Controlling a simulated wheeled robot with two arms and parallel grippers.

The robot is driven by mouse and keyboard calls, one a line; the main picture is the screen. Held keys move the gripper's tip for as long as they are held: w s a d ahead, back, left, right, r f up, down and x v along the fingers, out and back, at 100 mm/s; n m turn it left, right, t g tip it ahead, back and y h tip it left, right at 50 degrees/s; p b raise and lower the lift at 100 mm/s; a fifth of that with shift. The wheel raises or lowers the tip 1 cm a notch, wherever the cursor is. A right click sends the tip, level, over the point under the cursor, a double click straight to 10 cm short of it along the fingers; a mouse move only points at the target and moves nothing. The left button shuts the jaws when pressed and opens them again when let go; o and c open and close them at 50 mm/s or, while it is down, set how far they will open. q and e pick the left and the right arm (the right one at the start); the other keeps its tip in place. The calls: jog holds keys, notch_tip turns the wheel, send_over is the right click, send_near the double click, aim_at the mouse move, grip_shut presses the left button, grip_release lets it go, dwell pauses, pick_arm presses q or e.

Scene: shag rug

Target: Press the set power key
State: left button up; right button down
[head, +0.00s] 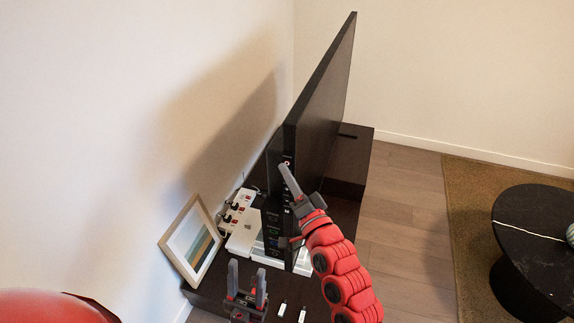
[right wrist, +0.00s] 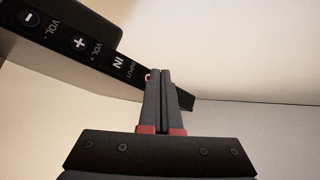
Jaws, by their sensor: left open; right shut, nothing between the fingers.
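The television (head: 322,90) stands on a dark cabinet, seen nearly edge-on. Its side edge carries a strip of keys, shown in the right wrist view as a black panel (right wrist: 100,54) with minus, plus and input markings. A small key with a red ring (head: 286,161) is near the top of the strip; in the right wrist view the red-ringed key (right wrist: 148,77) is partly hidden by my fingertips. My right gripper (head: 283,167) is shut and empty, its tips just below that key; contact cannot be told. My left gripper (head: 247,266) is open and empty, low before the cabinet.
A power strip (head: 237,207) with red switches and a white box (head: 243,238) lie left of the television. A framed picture (head: 192,242) leans at the wall. Small white items (head: 282,310) lie at the cabinet front. A round black table (head: 535,225) stands right; the floor between is clear.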

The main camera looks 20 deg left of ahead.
jog(key=shift+w, duration=0.15)
jog(key=shift+w+b, duration=0.35)
jog(key=shift+b, duration=0.2)
dwell(0.6)
dwell(0.4)
jog(key=shift+s+p, duration=0.3)
jog(key=shift+s, duration=0.45)
jog(key=s+p, duration=0.2)
jog(key=s, duration=0.3)
jog(key=shift+a, duration=0.1)
dwell(1.0)
